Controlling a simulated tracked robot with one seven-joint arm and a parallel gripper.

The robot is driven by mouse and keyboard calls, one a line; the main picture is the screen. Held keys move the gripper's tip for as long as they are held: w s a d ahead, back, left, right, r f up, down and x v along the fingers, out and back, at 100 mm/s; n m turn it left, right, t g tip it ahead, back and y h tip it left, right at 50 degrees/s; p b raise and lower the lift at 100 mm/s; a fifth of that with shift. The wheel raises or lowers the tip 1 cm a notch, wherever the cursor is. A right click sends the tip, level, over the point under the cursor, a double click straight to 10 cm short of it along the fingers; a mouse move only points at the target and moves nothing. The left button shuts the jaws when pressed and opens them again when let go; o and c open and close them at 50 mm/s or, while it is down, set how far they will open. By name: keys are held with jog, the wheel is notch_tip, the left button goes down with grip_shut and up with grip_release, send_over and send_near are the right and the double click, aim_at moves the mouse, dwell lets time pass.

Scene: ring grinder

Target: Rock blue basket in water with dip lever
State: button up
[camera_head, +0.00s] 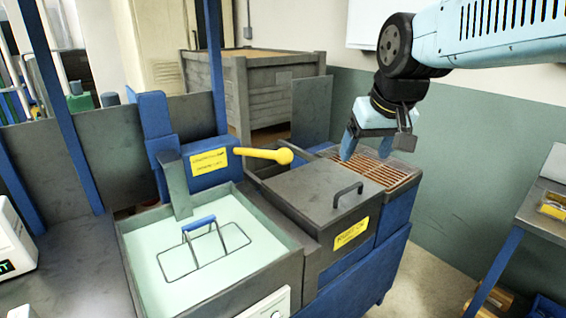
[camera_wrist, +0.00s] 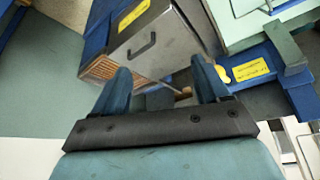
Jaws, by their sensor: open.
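The blue basket shows its blue handle (camera_head: 199,223) and thin wire rim (camera_head: 205,252) in the water tank (camera_head: 290,262) at the lower left of the head view; the rest of it is hidden under the pale water. The dip lever (camera_head: 262,154) is yellow with a round knob and sticks out to the right from a blue housing behind the tank. Its yellow end also shows in the wrist view (camera_wrist: 224,74), partly hidden by a finger. My gripper (camera_head: 350,145) is open and empty, above the slatted rack, right of the lever and apart from it. It also shows in the wrist view (camera_wrist: 162,82).
A grey lidded box (camera_head: 318,197) with a black handle stands right of the tank. The brown slatted rack (camera_head: 375,172) is behind it. A large crate (camera_head: 250,90) stands at the back, and a side table (camera_head: 545,200) at the right.

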jog(key=n+g+y, duration=0.1)
jog(key=n, duration=0.1)
send_near(283, 162)
jog(key=w+d+r, duration=0.1)
jog(key=d+r, duration=0.1)
jog(key=shift+y, duration=0.3)
jog(key=x, duration=1.4)
jog(key=shift+w+a, duration=0.3)
jog(key=shift+c, duration=0.2)
